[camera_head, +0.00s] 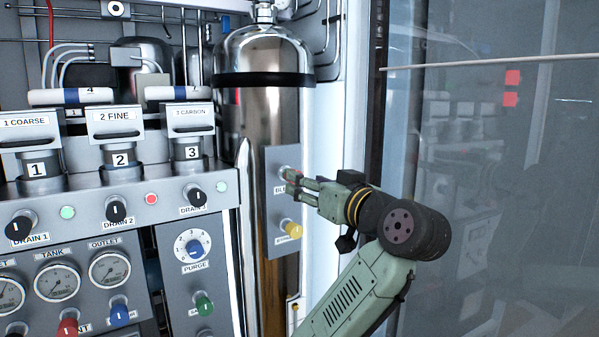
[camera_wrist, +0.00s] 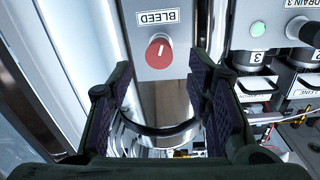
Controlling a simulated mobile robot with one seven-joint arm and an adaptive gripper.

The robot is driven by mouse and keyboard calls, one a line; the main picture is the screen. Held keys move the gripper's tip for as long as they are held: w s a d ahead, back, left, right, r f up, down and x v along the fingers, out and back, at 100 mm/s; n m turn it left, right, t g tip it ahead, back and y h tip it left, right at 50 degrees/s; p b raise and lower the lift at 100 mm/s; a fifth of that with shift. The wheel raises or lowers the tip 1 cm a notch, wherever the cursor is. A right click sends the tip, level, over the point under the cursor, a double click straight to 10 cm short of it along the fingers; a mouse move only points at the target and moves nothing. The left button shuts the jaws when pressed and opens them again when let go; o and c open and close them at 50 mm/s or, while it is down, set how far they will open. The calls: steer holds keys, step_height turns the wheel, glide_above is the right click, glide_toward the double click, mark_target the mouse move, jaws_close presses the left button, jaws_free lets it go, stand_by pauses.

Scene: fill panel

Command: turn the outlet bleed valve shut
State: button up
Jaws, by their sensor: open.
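The bleed valve is a round red knob (camera_wrist: 160,52) with a white pointer line, under an upside-down BLEED label (camera_wrist: 158,17) in the wrist view. The pointer stands close to vertical there, slightly tilted. The knob sits on a grey plate (camera_head: 277,163) in front of the tall steel cylinder. My gripper (camera_head: 296,182) is at this plate, and its fingers mostly hide the knob in the head view. In the wrist view my gripper (camera_wrist: 157,77) is open, with clear gaps between the knob and both fingers. Nothing is held.
A yellow knob (camera_head: 292,228) sits lower on the same plate. The steel cylinder (camera_head: 262,120) stands just behind. Drain knobs, gauges and the PURGE dial (camera_head: 193,248) are to the left. A glass pane (camera_head: 480,180) stands to the right of my arm.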

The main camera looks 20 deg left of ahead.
steer(key=p+x, duration=0.1)
steer(key=x, duration=0.4)
steer(key=shift+d, duration=0.1)
jaws_close()
stand_by(0.5)
